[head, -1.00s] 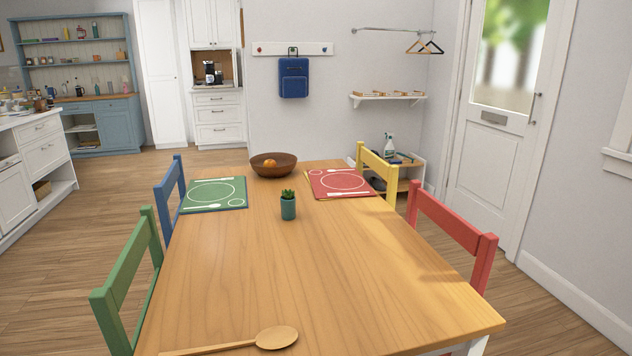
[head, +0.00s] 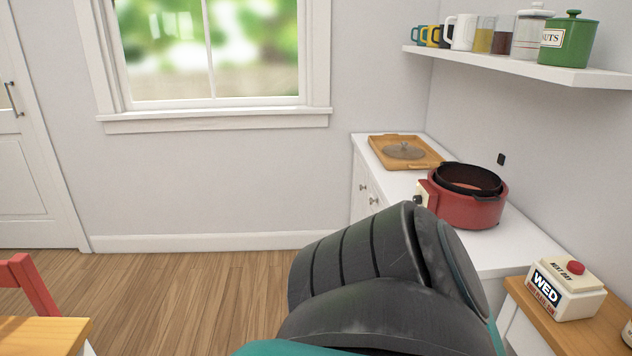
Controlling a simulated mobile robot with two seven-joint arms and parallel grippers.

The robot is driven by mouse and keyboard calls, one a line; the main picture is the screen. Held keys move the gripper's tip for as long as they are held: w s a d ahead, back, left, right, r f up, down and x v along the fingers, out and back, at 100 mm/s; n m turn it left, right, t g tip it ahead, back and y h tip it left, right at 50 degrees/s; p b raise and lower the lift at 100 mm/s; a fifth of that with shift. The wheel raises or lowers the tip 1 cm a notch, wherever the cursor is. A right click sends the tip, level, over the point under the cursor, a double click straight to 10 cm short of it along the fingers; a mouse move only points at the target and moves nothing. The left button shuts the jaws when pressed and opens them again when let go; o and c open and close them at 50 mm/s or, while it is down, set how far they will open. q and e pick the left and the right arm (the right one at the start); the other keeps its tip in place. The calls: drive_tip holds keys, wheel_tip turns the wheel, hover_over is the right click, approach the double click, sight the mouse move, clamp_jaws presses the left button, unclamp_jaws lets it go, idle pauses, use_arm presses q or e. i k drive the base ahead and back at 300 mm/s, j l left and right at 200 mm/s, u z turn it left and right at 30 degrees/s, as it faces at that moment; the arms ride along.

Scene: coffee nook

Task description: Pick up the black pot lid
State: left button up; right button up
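A round, see-through greyish lid (head: 404,151) with a dark knob lies on a wooden tray (head: 379,143) at the back of the white counter; I cannot tell whether it is the black pot lid. A red electric pot (head: 466,212) stands nearer on the same counter. A black round pan or rim (head: 440,171) sits in its top, with its inside open to view. A dark link of my own arm fills the lower middle and hides part of the counter. Neither of my grippers shows.
A white counter (head: 396,181) runs along the right wall. A shelf (head: 520,68) above it holds mugs, jars and a green canister (head: 568,42). A day-sign box (head: 565,289) with a red button stands on a wooden top (head: 595,335). A red chair (head: 27,285) and table corner are lower left.

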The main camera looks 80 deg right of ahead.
sight(404, 151)
drive_tip(key=z, duration=2.95)
drive_tip(key=i+z, duration=0.5)
drive_tip(key=i, duration=0.35)
